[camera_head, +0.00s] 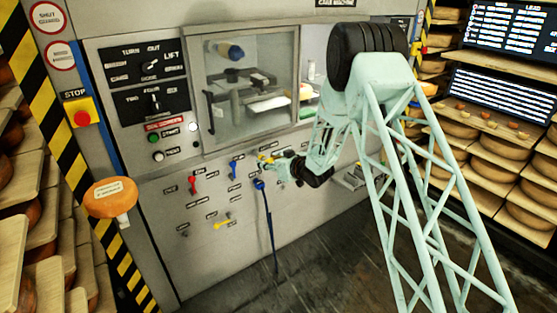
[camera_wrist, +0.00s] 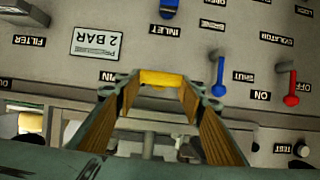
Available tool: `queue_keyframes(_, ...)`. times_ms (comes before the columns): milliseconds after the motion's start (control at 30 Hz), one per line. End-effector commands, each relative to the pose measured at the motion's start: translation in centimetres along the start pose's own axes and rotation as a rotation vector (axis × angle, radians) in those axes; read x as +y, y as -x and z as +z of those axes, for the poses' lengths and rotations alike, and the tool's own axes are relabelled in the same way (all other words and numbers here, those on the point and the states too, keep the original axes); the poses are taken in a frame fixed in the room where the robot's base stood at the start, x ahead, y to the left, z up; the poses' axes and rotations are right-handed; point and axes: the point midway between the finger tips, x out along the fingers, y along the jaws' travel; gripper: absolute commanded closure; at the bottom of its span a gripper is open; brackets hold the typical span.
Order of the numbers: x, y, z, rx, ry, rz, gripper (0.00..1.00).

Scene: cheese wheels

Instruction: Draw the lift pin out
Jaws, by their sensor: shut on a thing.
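My gripper (camera_head: 268,160) is at the grey machine panel (camera_head: 215,205), below the glass window. In the wrist view my gripper (camera_wrist: 162,88) has its two brown-padded fingers closing in on a yellow piece, the lift pin (camera_wrist: 162,79). The fingertips hold it at its sides. A bit of yellow, the same pin (camera_head: 264,157), shows at the fingertips in the head view. The pin's far side is hidden, so I cannot tell how deep it sits in the panel. A label beside it is partly covered by a finger.
A red lever (camera_head: 193,185) and a blue lever (camera_head: 233,168) stick out left of my gripper. A blue plug with a hanging cable (camera_head: 260,186) is just below it. A yellow handle (camera_head: 222,224) sits lower left. The glass window (camera_head: 243,90) is above.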

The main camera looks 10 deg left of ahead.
Motion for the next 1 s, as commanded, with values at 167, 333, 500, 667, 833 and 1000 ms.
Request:
queue_keyframes(167, -0.48, 0.12, 0.32, -0.005, 0.001, -0.004, 0.83)
queue_keyframes(333, -0.44, 0.16, 0.41, -0.006, 0.000, -0.004, 0.83)
queue_keyframes(500, -0.41, 0.13, 0.33, -0.005, 0.000, -0.004, 0.50)
queue_keyframes(667, -0.40, 0.10, 0.24, -0.003, 0.001, -0.004, 0.50)
queue_keyframes(833, -0.39, 0.13, 0.19, -0.003, 0.001, -0.004, 0.50)
queue_keyframes(1000, -0.35, 0.59, 0.15, -0.002, 0.001, -0.003, 0.50)
